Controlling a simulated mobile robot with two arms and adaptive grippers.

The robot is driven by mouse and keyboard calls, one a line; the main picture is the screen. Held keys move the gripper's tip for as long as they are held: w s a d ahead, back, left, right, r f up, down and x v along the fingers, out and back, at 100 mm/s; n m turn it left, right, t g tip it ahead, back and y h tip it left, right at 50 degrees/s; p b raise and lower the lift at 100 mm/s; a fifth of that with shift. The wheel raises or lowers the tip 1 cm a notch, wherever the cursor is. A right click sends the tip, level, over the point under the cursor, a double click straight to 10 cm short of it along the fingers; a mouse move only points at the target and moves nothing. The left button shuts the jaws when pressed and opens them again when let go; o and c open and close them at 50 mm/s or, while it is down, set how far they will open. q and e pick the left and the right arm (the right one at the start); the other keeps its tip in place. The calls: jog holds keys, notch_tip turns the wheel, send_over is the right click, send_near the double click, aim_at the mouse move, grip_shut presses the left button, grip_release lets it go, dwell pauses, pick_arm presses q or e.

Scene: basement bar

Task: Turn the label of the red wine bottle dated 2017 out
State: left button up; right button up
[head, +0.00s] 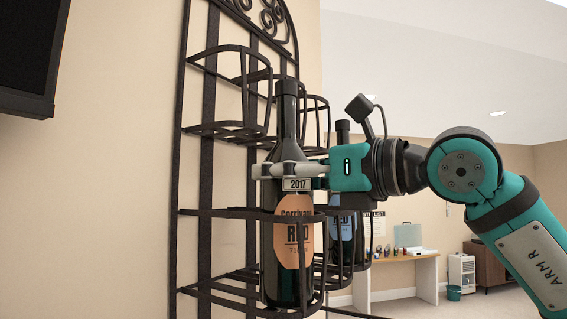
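The dark red wine bottle (287,262) stands upright in the lower basket of the black wall rack. Its orange label, reading RED, and the pale 2017 band (296,184) near its shoulder face me. My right gripper (291,171) comes in from the right at shoulder height. Its grey fingers are closed around the bottle at the level of the 2017 band; the far side of the grip is hidden. My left gripper is not in view.
A second dark bottle with a blue label (345,228) stands just behind and right in the black rack (208,185). The upper rack baskets look empty. A dark screen (30,55) hangs at upper left. A pale table (426,278) and a cabinet stand far back.

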jog(key=shift+a+f+n+g+y+p, duration=0.1)
jog(key=shift+n+g+y+p, duration=0.35)
jog(key=shift+n+g+p, duration=0.5)
jog(key=shift+f+n+g+y+p, duration=0.1)
jog(key=shift+n+g+y+p, duration=0.4)
jog(key=shift+g+p, duration=0.8)
jog(key=o, duration=0.8)
jog(key=shift+o, duration=1)
jog(key=shift+r, duration=0.15)
jog(key=m+t+h+b, duration=0.2)
jog(key=m+t+b, duration=0.1)
jog(key=t+b, duration=0.1)
jog(key=m+t+h+b, duration=0.3)
jog(key=t+b, duration=0.2)
jog(key=b, duration=0.1)
jog(key=shift+m+h+b, duration=0.25)
jog(key=shift+b, duration=0.05)
